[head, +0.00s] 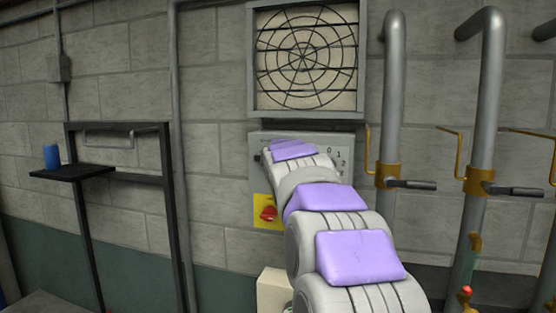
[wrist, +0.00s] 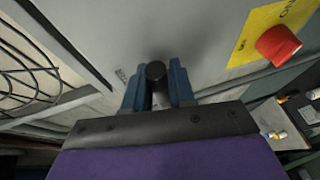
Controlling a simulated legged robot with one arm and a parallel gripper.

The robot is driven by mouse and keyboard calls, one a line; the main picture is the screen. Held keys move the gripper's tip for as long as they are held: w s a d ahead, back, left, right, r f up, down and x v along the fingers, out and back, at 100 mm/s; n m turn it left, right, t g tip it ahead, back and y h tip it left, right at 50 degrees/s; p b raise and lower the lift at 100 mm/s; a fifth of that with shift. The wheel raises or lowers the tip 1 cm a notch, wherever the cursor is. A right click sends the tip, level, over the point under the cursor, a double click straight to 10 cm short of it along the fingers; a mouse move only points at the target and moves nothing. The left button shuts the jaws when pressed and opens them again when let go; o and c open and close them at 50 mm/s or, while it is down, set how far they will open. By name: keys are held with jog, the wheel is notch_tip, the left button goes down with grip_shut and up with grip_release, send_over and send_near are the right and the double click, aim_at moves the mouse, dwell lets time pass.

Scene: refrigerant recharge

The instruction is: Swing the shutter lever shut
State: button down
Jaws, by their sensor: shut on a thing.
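The shutter lever shows in the wrist view as a dark round knob (wrist: 155,71) on a short stem, standing out from the grey control panel (wrist: 190,35). My gripper (wrist: 158,88) is shut on the lever, with one blue finger on each side of the knob. In the head view the panel (head: 342,143) hangs on the wall below a square vent with a round wire guard (head: 306,58). My arm reaches up to the panel there and hides the gripper and much of the panel face. I cannot tell the lever's angle.
A red knob (wrist: 278,45) on a yellow plate (wrist: 255,30) is close beside the gripper. Grey vertical pipes (head: 393,90) with yellow brackets and handles stand to the right. A dark stand (head: 118,126) with a blue cup (head: 51,157) is at left.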

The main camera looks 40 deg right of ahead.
dwell(0.4)
jog(key=c, duration=1.3)
grip_release()
jog(key=shift+w, duration=0.1)
jog(key=shift+w+a+f, duration=0.1)
jog(key=shift+w, duration=0.15)
jog(key=shift+s, duration=0.1)
jog(key=b+v, duration=0.3)
jog(key=v, duration=1.4)
jog(key=shift+s+a, duration=0.1)
jog(key=shift+a, duration=0.15)
